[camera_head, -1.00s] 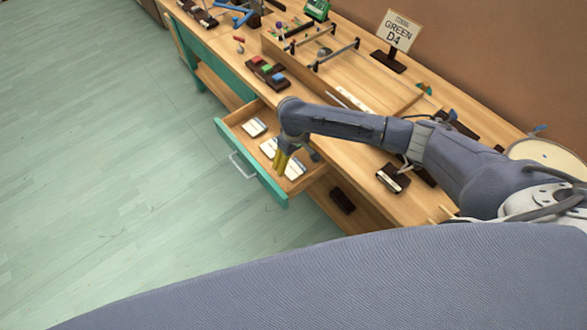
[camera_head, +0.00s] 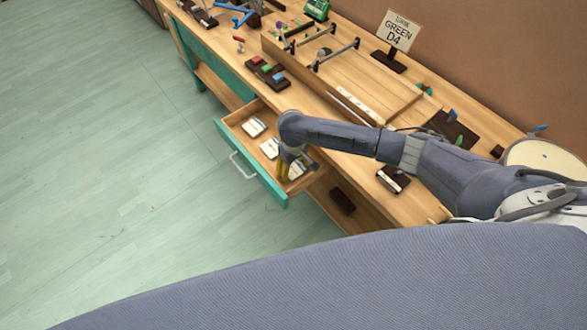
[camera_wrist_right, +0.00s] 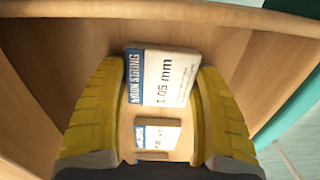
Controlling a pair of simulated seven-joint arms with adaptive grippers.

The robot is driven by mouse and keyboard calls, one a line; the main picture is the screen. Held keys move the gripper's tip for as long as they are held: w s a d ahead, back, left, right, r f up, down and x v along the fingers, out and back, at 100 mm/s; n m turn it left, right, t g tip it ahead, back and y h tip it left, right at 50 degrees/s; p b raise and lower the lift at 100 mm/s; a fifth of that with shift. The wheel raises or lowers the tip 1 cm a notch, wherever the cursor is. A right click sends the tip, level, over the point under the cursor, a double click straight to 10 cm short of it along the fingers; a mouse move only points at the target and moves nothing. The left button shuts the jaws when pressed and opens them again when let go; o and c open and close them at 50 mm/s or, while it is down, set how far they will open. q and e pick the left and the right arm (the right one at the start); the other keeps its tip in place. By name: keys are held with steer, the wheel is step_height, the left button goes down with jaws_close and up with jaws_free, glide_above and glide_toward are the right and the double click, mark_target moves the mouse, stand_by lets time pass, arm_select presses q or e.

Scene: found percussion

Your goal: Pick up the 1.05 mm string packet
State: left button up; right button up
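The 1.05 mm string packet (camera_wrist_right: 163,78) is white with a blue band and lies in the open drawer (camera_head: 233,119), at its near right end in the head view. My right gripper (camera_wrist_right: 162,75) reaches down into the drawer with its yellow fingers apart, one on each side of this packet. The gaps look small, and I cannot tell whether the fingers touch it. In the head view the right gripper (camera_head: 288,168) partly covers the packet (camera_head: 298,171). My left gripper is not in view.
Two other packets lie in the drawer, a middle one (camera_head: 269,148) and a far one (camera_head: 254,127). The wooden drawer walls stand close around the gripper. A GREEN D4 sign (camera_head: 398,31) and a dark block (camera_head: 393,178) stand on the bench.

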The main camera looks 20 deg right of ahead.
steer(key=c, duration=0.4)
steer(key=shift+c, duration=0.2)
steer(key=shift+r, duration=0.15)
